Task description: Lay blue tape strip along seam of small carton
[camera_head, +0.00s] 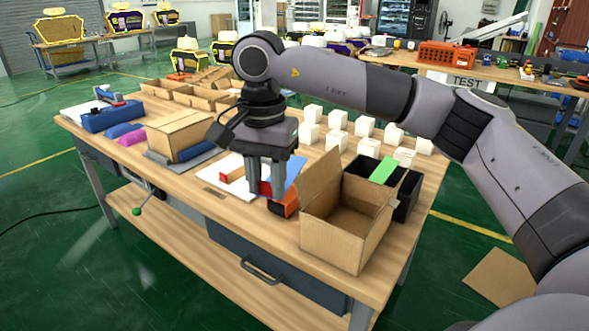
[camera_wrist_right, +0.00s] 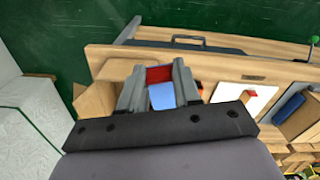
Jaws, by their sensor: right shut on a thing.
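My right gripper (camera_head: 265,191) points down over the front middle of the table, its fingers shut on a small red block (camera_wrist_right: 158,74). In the right wrist view the gripper (camera_wrist_right: 159,88) has the block between its fingertips. A light blue flat piece (camera_head: 296,172) lies beside the fingers; it also shows between them in the wrist view (camera_wrist_right: 162,97). I cannot tell whether it is the tape strip. A closed brown carton (camera_head: 180,136) stands on a grey mat at the left, apart from my gripper. No blue tape shows on its visible faces. My left gripper is not in view.
An open cardboard box (camera_head: 345,230) stands close right of my gripper, with a black bin (camera_head: 408,192) behind it. Several white boxes (camera_head: 333,138) stand behind. A white sheet (camera_head: 232,185) lies left of the gripper. A blue dispenser (camera_head: 112,117) is at the far left.

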